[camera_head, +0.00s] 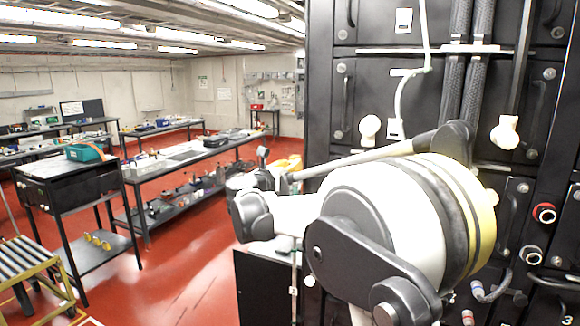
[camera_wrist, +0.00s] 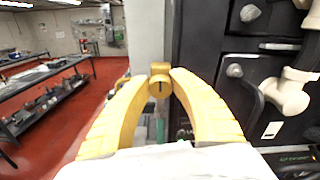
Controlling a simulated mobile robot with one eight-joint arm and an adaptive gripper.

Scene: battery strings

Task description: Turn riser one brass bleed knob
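In the wrist view, my gripper (camera_wrist: 160,84) has two curved yellow fingers whose tips come close together. A small brass knob (camera_wrist: 159,69) with a dark slot sits between the tips. The fingertips lie against its left and right sides, so the gripper looks shut on it. The knob stands in front of a pale grey upright post (camera_wrist: 146,38), at the left edge of the black cabinets. What joins the knob to its riser is hidden by the fingers. In the head view, my own arm hides the knob, and the fingertips cannot be made out clearly.
Black battery cabinets (camera_head: 335,98) with handles fill the right side. White fittings (camera_head: 505,132) stick out from them, one (camera_wrist: 287,92) close right of my gripper. Workbenches (camera_head: 188,152) and a black cart (camera_head: 72,182) stand left. Red floor (camera_head: 195,265) between is open.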

